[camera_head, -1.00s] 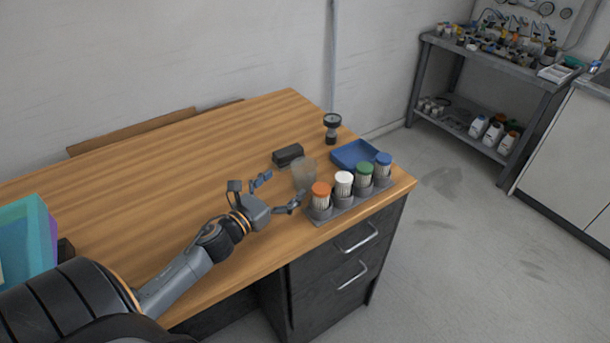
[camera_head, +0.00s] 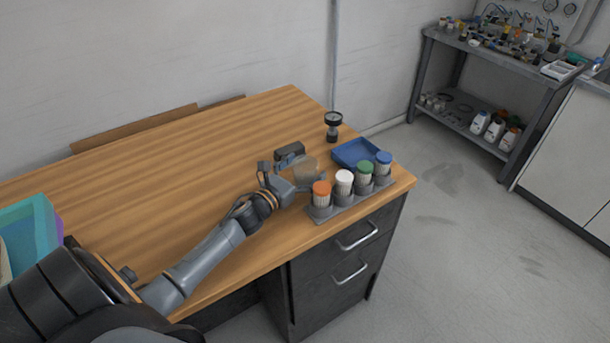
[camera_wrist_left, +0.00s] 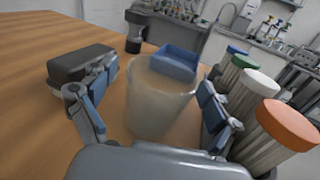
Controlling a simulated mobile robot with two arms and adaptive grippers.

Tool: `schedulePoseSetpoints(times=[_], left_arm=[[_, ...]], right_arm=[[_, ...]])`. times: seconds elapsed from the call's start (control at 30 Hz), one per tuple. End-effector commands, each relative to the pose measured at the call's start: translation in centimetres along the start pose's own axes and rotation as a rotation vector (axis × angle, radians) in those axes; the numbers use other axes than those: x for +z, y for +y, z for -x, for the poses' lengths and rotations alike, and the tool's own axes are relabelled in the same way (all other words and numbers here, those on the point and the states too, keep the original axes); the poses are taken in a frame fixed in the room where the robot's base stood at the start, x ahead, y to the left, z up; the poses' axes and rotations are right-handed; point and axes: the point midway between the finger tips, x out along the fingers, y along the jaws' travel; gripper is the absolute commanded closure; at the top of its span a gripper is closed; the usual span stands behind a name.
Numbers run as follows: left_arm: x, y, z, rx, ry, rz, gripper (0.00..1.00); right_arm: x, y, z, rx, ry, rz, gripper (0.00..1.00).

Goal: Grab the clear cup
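The clear cup (camera_head: 306,170) is translucent and stands upright on the wooden table, behind the row of capped bottles. My left gripper (camera_head: 304,172) has reached it. In the left wrist view the cup (camera_wrist_left: 158,98) stands between the two fingers of the open left gripper (camera_wrist_left: 152,108), one finger on each side. The right finger looks close to the cup, and a gap shows at the left finger. In the head view the gripper hides the cup's lower part. My right gripper is not in view.
Bottles with orange (camera_head: 321,188), white (camera_head: 344,178), green (camera_head: 365,169) and blue (camera_head: 383,158) caps stand in a grey rack right beside the gripper. A black box (camera_head: 289,151), a blue tray (camera_head: 352,152) and a dark gauge-like object (camera_head: 333,126) are nearby.

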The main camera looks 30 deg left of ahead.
Motion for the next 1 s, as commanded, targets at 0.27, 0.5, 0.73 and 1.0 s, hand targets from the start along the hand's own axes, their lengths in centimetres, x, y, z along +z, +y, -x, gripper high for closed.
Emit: schedulePoseSetpoints(times=[0.27,0.5,0.73,1.0], left_arm=[[0.0,0.0,0.0,0.000,0.000,0.000,0.68],[0.1,0.0,0.0,0.000,0.000,0.000,0.68],[1.6,0.1,0.0,0.000,0.000,-0.002,0.68],[6.6,0.0,2.3,-0.001,0.003,0.000,0.68]], right_arm=[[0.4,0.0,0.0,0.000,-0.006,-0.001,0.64],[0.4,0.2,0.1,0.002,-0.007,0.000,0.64],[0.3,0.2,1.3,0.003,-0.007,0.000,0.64],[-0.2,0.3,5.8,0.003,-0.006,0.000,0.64]])
